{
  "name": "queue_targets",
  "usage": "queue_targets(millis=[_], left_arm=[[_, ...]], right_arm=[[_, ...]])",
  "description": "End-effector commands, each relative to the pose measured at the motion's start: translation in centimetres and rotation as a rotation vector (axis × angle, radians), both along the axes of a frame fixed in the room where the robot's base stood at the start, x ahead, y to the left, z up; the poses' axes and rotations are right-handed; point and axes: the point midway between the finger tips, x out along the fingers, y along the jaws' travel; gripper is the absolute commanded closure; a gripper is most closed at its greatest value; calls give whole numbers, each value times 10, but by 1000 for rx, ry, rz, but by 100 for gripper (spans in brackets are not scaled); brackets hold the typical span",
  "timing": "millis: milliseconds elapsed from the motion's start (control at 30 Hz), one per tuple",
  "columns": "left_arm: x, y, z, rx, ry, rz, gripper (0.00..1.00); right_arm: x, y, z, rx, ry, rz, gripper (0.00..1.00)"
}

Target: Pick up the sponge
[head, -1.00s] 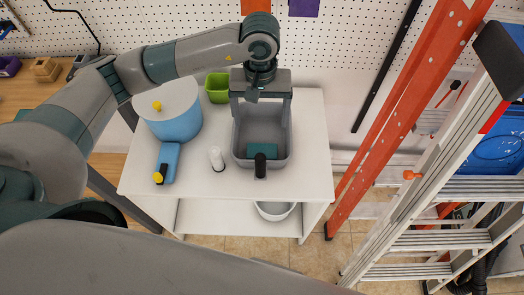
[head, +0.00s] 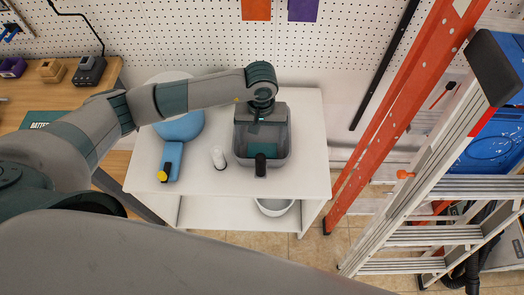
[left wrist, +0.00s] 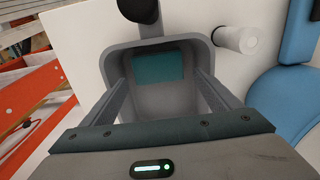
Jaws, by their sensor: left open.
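The sponge, a teal block (head: 262,151), lies inside the grey bucket (head: 237,160) on the white table, toward the bucket's near side. In the left wrist view the sponge (left wrist: 160,66) shows at the upper end of the bucket (left wrist: 112,62). My left gripper (head: 259,125) is over the far part of the bucket, pointing down. In the left wrist view its two fingers (left wrist: 162,92) are spread apart with nothing between them, and the sponge shows beyond them. I cannot tell how deep the fingertips are. My right gripper is not in view.
A black cylinder (head: 260,165) is at the bucket's near side. A white cylinder (head: 217,157) and a blue item with a yellow end (head: 169,163) stand to the left. A blue container (head: 180,127) is partly hidden by my arm. A ladder (head: 430,190) stands right of the table.

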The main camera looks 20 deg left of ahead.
Motion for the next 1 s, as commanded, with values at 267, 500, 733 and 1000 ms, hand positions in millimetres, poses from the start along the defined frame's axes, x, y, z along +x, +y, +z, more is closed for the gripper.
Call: queue_targets(millis=[267, 500, 733, 1000], left_arm=[[1, -1, -14, 1, 5, 3, 16], [4, -2, -42, 0, 4, 3, 16], [5, -2, -52, 0, 0, 0, 16], [5, -2, -52, 0, 0, 0, 16]], right_arm=[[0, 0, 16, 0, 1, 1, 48], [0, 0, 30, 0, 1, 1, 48], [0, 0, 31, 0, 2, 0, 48], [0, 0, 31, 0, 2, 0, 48]])
